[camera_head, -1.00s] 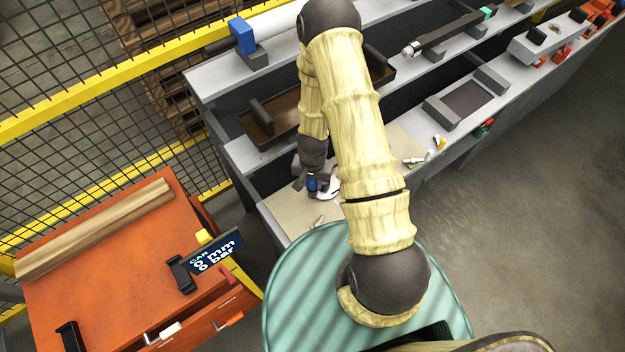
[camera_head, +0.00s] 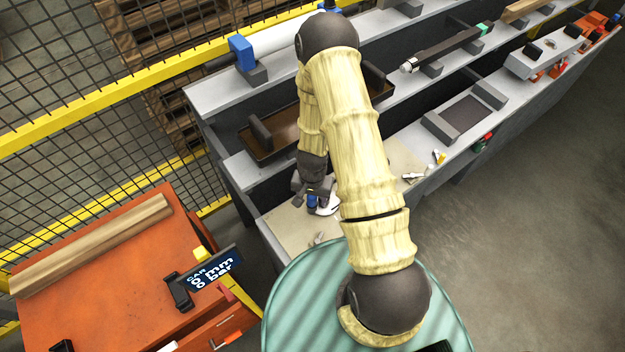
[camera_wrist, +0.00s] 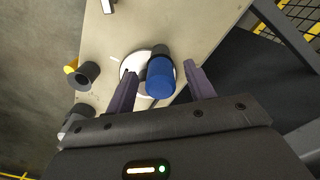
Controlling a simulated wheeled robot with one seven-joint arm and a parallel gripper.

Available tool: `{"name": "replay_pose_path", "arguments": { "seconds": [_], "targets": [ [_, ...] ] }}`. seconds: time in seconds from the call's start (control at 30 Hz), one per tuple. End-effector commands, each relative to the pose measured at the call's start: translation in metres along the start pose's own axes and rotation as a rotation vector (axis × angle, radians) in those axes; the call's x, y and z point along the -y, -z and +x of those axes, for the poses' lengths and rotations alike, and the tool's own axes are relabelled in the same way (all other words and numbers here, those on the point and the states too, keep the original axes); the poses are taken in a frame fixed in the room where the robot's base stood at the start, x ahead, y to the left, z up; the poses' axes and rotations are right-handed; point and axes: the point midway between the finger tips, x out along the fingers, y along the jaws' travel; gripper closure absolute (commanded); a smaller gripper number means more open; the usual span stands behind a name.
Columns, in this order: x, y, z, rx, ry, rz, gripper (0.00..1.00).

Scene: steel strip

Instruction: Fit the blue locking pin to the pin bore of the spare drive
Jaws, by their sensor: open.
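The blue locking pin (camera_wrist: 160,80) shows in the wrist view as a blue-headed piece with a dark part behind it, over a round white disc (camera_wrist: 131,64). My gripper (camera_wrist: 162,88) is open, with one dark finger on each side of the blue head. A gap shows on both sides, so the pin looks unheld. In the head view the blue pin (camera_head: 312,202) shows small just below my gripper (camera_head: 316,192), at the near end of the bench. I cannot tell which part is the spare drive, and its pin bore is not identifiable.
A beige board (camera_head: 288,228) lies under the pin. Small yellow and grey parts (camera_wrist: 86,74) lie left of my gripper. A brown tray (camera_head: 268,148) stands behind the hand. An orange cart (camera_head: 95,275) with a display sign (camera_head: 214,270) stands at the left, beside a wire fence.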

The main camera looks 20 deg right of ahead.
Motion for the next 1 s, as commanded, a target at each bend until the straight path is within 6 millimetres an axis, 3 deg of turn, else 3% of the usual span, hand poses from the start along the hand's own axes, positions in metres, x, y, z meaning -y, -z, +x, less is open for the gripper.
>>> {"name": "replay_pose_path", "arguments": {
  "seconds": [0.37, 1.0],
  "targets": [
    [0.0, 0.001, -0.053, -0.005, 0.001, 0.0, 0.46],
    [0.0, 0.001, -0.161, -0.002, 0.001, 0.002, 0.46]
  ]
}}
